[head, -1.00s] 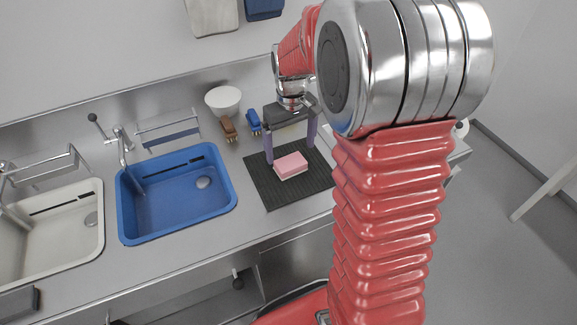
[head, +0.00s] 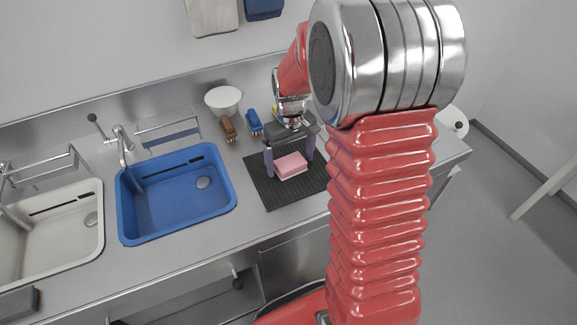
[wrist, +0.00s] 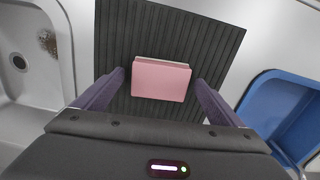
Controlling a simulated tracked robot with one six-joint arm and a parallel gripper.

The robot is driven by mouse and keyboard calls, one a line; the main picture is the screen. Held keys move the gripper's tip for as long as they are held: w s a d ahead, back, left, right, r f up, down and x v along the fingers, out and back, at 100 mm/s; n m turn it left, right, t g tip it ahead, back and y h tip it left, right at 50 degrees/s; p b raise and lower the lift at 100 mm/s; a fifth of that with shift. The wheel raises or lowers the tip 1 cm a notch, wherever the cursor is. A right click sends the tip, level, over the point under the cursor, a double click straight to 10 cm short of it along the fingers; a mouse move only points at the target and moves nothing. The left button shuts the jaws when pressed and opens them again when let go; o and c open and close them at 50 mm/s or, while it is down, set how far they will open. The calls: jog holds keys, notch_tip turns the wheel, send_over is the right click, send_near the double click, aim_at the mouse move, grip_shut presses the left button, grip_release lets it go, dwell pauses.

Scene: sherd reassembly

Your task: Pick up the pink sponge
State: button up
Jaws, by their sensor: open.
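The pink sponge (head: 291,164) lies flat on a dark ribbed mat (head: 265,190) on the steel counter. It has a paler lower layer. In the wrist view the sponge (wrist: 161,80) sits between the two finger ends, a little ahead of them. My gripper (head: 290,166) is open and empty above the mat, with one finger on each side of the sponge. In the wrist view my gripper's purple fingers (wrist: 160,88) show a gap to the sponge on both sides.
A blue sink (head: 170,205) is left of the mat, with a pale sink (head: 60,235) farther left. Behind the mat stand a white bowl (head: 223,100), a brown brush (head: 228,129) and a blue brush (head: 254,122). A white round thing (head: 453,121) shows at right.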

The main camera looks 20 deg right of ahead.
aim_at(290, 162)
dwell(0.3)
jog(key=c, duration=1.1)
jog(key=shift+r, duration=0.15)
notch_tip(290, 162, up, 10)
jog(key=shift+f, duration=0.1)
dwell(0.4)
jog(key=o, duration=0.4)
jog(key=c, duration=0.3)
